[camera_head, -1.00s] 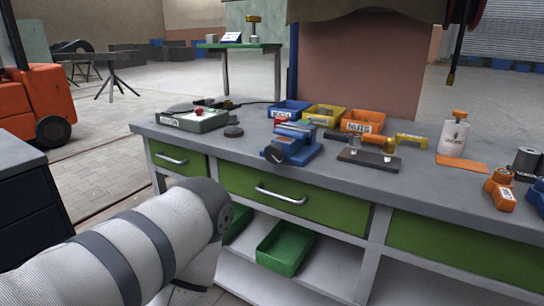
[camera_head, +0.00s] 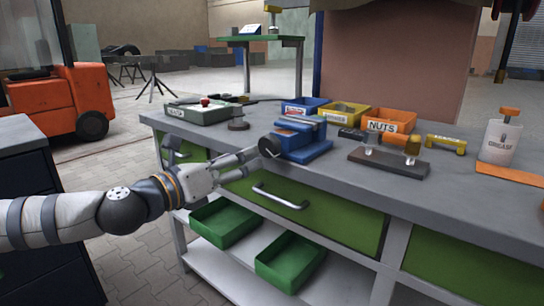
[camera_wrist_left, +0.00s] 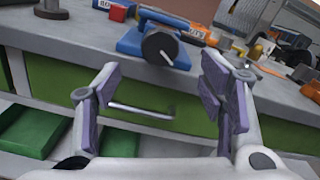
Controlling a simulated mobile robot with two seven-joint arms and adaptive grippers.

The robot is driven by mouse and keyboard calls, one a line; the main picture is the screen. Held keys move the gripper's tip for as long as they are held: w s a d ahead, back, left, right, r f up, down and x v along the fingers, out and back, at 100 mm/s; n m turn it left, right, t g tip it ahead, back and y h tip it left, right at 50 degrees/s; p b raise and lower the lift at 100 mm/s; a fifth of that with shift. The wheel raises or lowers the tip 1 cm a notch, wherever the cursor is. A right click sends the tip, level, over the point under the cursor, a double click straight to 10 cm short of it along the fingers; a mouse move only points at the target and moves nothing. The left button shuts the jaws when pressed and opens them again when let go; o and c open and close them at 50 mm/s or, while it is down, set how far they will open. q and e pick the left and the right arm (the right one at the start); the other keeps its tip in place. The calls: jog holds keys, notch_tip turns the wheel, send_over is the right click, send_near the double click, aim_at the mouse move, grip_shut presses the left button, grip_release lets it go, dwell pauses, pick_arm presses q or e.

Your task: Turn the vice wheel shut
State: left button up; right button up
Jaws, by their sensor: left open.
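The blue vice (camera_head: 301,138) stands at the front edge of the grey workbench. Its dark round wheel (camera_head: 270,145) faces the front left. In the left wrist view the vice (camera_wrist_left: 133,40) is beyond my fingers, and its wheel (camera_wrist_left: 160,48) shows near the top middle with a small pale spot on it. My left gripper (camera_head: 248,163) is open and empty, just left of the wheel and a little below it. In the left wrist view its fingers (camera_wrist_left: 160,92) are spread wide, with the drawer handle showing between them. My right gripper is not in view.
The workbench (camera_head: 450,190) has green drawers with a protruding handle (camera_head: 281,197) below the vice. Blue, yellow and orange bins (camera_head: 390,126) stand behind. A dark block with fittings (camera_head: 389,162) is to the right, a grey tray (camera_head: 197,112) to the left.

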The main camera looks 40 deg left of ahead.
aim_at(266, 148)
pick_arm(q)
jog(key=w, duration=0.6)
jog(key=w+d, duration=0.1)
jog(key=w, duration=0.2)
jog(key=shift+w+f, duration=0.1)
jog(key=shift+w, duration=0.3)
jog(key=shift+c, duration=0.3)
jog(key=c, duration=1.1)
